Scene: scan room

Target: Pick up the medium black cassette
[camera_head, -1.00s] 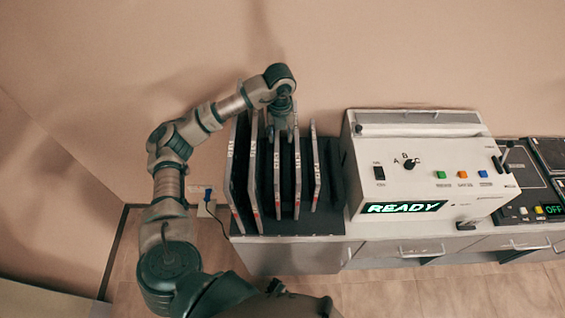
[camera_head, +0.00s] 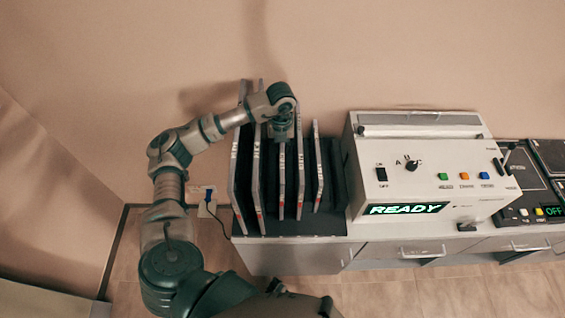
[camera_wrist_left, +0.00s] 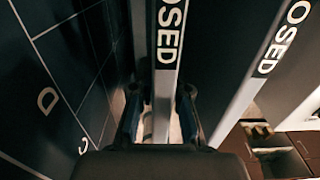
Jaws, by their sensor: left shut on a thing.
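Several thin black cassettes with pale, lettered edges stand upright side by side in a dark rack (camera_head: 268,228). My left gripper (camera_head: 281,138) is over the top of the third cassette from the left (camera_head: 281,190). In the left wrist view, its two fingers (camera_wrist_left: 159,110) are on either side of this cassette's pale edge (camera_wrist_left: 168,50), marked "OSED", and are shut on it. The cassette still stands in the row. I cannot tell from the labels whether it is the medium one. My right gripper is not in view.
Neighbouring cassettes stand close on both sides, one at the left (camera_head: 256,185) and one at the right (camera_head: 301,180). A white machine (camera_head: 400,185) with a "READY" display is right of the rack. The wall is close behind.

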